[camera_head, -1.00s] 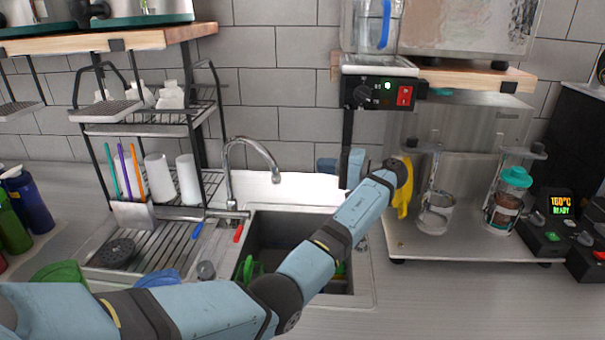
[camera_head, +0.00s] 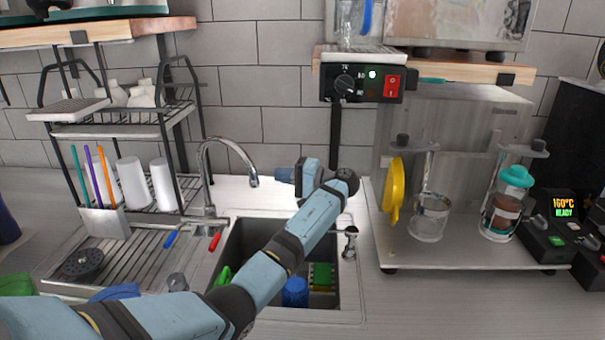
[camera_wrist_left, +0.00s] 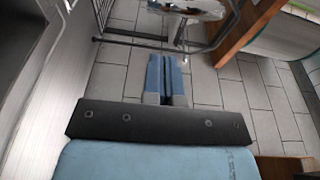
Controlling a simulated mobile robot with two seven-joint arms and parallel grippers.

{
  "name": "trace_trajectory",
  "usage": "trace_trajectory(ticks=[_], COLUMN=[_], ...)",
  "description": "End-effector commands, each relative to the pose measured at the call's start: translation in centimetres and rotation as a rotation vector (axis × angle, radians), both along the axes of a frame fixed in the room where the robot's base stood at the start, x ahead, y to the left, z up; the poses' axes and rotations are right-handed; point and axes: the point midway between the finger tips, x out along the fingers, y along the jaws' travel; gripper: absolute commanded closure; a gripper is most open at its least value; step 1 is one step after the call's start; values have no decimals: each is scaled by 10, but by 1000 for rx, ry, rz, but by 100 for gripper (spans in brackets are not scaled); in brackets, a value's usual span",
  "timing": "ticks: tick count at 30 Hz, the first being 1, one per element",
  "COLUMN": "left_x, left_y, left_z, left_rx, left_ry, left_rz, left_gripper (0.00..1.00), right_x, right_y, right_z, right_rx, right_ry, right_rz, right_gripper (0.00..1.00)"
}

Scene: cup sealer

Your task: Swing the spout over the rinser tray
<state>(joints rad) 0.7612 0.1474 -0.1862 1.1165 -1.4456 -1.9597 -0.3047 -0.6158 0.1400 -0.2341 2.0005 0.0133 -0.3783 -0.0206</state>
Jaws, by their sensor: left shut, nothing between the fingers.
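The chrome spout (camera_head: 231,147) arches up from the faucet at the back of the sink, and its tip hangs over the sink's back left. A ribbed draining tray (camera_head: 135,255) with a round black disc (camera_head: 82,263) lies left of the sink; I take it as the rinser tray. My left gripper (camera_head: 282,174) is shut and empty, just right of the spout tip, pointing left at about its height, with a small gap showing. Its closed fingers also show in the left wrist view (camera_wrist_left: 166,72). My right gripper is not in view.
The sink (camera_head: 248,250) holds a blue item and a green-yellow sponge (camera_head: 321,278). A dish rack (camera_head: 120,130) with cups stands behind the tray. Blue and red handles (camera_head: 215,241) sit at the faucet base. A control box (camera_head: 362,86) hangs at upper right.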

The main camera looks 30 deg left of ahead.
Motion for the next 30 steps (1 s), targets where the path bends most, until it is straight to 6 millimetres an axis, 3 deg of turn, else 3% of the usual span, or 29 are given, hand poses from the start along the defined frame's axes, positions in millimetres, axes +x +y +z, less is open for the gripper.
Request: trace_trajectory(ticks=[3,9,23,30], left_x=[-18,-33,-36,-47], left_y=[9,17,19,38], left_z=[2,1,0,0], left_rx=[2,0,0,1], left_ry=[2,0,0,1], left_rz=[0,0,-2,-41], left_gripper=[100,100,100,100], right_x=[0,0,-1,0], right_y=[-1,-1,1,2], right_z=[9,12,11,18], right_rx=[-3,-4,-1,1], right_ry=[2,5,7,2], right_rz=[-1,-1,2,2], right_gripper=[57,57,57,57])
